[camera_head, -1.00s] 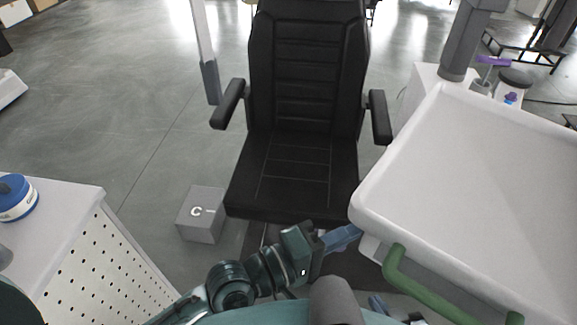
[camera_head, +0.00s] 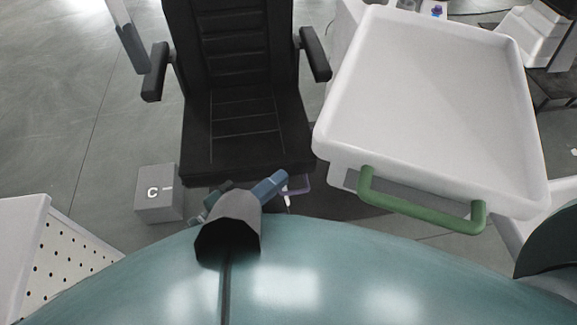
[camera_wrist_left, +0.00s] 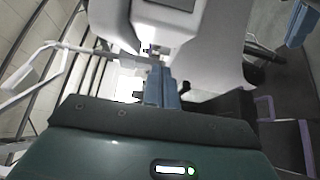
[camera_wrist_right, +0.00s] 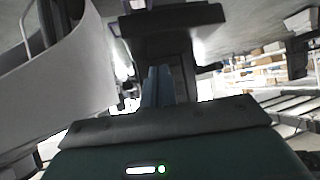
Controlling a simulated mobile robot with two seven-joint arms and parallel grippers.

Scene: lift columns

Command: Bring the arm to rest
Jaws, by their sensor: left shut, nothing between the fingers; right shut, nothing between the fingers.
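My left gripper (camera_head: 270,187) shows in the head view just beyond my teal front, below the black chair's seat. Its blue fingers are together and empty; the rest of the arm is mostly hidden behind my body. In the left wrist view the fingers (camera_wrist_left: 161,88) are also closed, with nothing between them, and white equipment stands beyond. My right gripper cannot be made out in the head view. In the right wrist view its blue fingers (camera_wrist_right: 158,86) are together and empty, pointing toward a dark shape.
A black chair (camera_head: 245,120) stands ahead. A white tray (camera_head: 425,95) with a green handle (camera_head: 420,208) is close on the right. A grey box marked C (camera_head: 157,194) is on the floor left of the chair. A perforated white cabinet (camera_head: 50,262) is at lower left.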

